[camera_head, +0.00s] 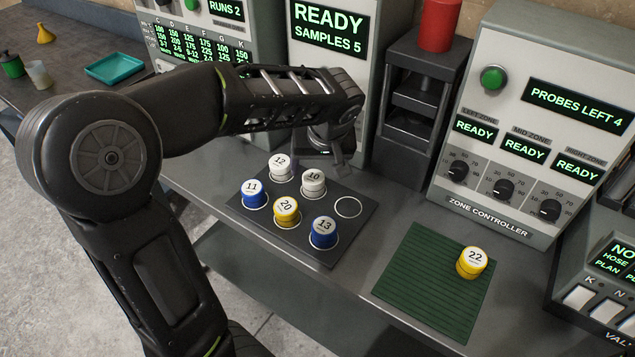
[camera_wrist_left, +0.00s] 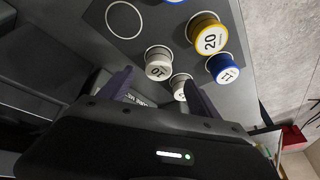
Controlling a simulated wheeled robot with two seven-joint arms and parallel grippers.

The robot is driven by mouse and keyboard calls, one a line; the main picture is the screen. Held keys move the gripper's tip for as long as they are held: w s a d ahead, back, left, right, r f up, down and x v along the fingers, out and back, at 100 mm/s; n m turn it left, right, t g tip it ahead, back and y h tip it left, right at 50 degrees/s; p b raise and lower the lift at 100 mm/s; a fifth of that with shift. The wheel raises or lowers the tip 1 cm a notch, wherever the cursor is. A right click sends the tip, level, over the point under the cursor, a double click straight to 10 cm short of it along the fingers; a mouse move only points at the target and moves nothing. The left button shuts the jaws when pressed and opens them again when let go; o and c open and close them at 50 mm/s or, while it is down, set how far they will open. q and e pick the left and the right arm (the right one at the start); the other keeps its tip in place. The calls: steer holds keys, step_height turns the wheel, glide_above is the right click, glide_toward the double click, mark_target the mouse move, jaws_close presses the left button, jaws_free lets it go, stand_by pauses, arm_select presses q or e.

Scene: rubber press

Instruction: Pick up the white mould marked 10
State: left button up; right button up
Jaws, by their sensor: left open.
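The white mould marked 10 (camera_head: 313,183) stands upright on a dark mat (camera_head: 270,232), in the back row. It also shows in the left wrist view (camera_wrist_left: 158,66), roughly between the fingertips in the picture. My left gripper (camera_head: 322,158) is open and empty, just behind and above this mould; the fingers also show in the left wrist view (camera_wrist_left: 158,78). I see no contact, and the exact height gap is unclear. The white mould marked 12 (camera_head: 280,168) stands close by on the left. My right gripper is not in view.
Blue moulds 11 (camera_head: 254,195) and 13 (camera_head: 323,233) and yellow mould 20 (camera_head: 286,212) share the mat. An empty ring (camera_head: 348,207) lies right of mould 10. Yellow mould 22 (camera_head: 471,263) is on a green mat (camera_head: 420,290). The press (camera_head: 420,110) stands close behind.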

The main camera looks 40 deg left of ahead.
mark_target(314, 183)
arm_select(q)
steer(key=shift+a+n, duration=0.1)
steer(key=shift+n, duration=1.1)
steer(key=shift+w, duration=0.1)
steer(key=x, duration=0.2)
steer(key=shift+w+a+f, duration=0.1)
steer(key=shift+f, duration=0.15)
